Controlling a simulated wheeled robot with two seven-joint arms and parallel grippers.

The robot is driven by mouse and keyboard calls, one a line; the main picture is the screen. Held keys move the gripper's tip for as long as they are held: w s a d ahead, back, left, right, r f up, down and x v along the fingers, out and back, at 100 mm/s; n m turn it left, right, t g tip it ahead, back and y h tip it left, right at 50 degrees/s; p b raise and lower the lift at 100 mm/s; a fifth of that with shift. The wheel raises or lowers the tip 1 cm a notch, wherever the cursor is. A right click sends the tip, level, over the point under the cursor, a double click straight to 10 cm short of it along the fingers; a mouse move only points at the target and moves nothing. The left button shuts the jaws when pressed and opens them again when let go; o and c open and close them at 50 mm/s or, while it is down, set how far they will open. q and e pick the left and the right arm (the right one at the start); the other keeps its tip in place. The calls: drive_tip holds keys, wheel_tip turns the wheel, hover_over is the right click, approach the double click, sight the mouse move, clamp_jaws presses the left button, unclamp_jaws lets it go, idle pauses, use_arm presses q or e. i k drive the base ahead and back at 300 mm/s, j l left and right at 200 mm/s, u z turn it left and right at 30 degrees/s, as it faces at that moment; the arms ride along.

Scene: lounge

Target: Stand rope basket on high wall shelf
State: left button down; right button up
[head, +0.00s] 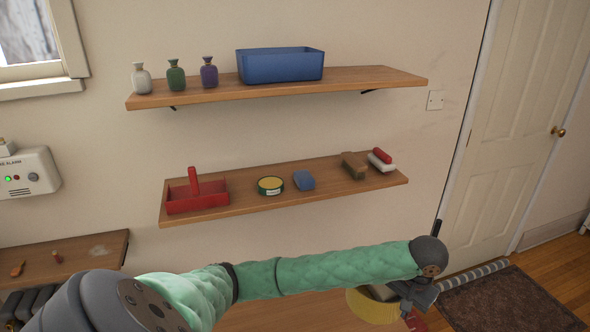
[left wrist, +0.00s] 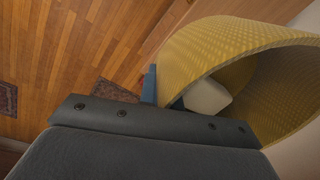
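The rope basket is a yellow, woven, round-walled container. It shows low in the head view (head: 372,308), partly hidden by my left arm, and large in the left wrist view (left wrist: 215,50). My left gripper (head: 408,300) is at its wall; in the left wrist view its blue fingers (left wrist: 163,92) sit on either side of the wall edge. The basket appears tilted, with a pale item (left wrist: 206,97) visible inside its opening. The high wall shelf (head: 365,82) is the upper wooden board, above and behind the gripper. My right gripper is not in view.
The high shelf holds white (head: 141,78), green (head: 176,75) and purple (head: 209,72) vases and a blue bin (head: 281,66); its right end is clear. The lower shelf (head: 245,202) holds a red caddy (head: 197,195), a round tin (head: 271,186), a blue item (head: 304,180) and brushes or blocks.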

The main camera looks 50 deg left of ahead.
sight(370, 73)
drive_tip(key=i+l+u, duration=0.15)
drive_tip(key=u, duration=0.25)
drive_tip(key=i+l+u, duration=0.1)
drive_tip(key=u, duration=0.35)
drive_tip(key=l+u, duration=0.4)
drive_tip(key=i+j, duration=0.05)
